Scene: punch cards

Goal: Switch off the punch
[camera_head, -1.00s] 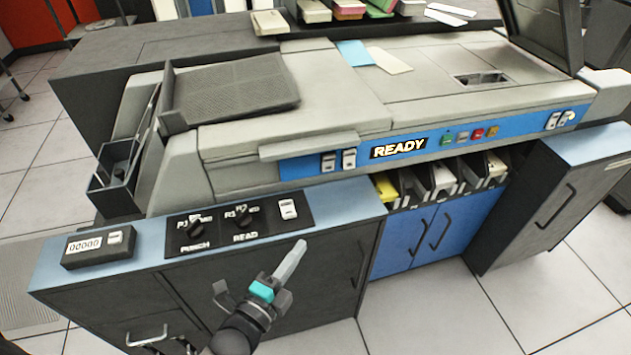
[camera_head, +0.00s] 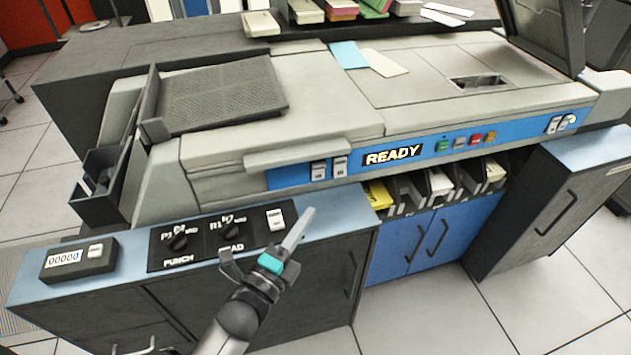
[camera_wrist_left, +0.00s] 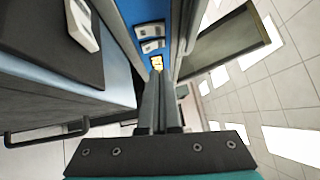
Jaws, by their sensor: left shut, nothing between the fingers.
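The punch is a large grey machine with a blue front band and a lit READY sign (camera_head: 392,155). A black panel (camera_head: 205,256) at its lower left carries a PUNCH knob (camera_head: 179,242), a READ knob (camera_head: 229,233) and a white rocker switch (camera_head: 275,219). A white switch (camera_wrist_left: 83,22) also shows at the upper left in the left wrist view. My left gripper (camera_head: 309,211) is shut and empty, its tip just right of the panel's switch in the head view. Whether it touches anything cannot be told. My right gripper is not in view.
Two white switches (camera_head: 329,169) sit on the blue band, with several coloured buttons (camera_head: 475,140) and another switch pair (camera_head: 560,124) farther right. A counter box (camera_head: 78,259) stands left of the panel. Card bins (camera_head: 440,182) sit below the band. Floor at the lower right is clear.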

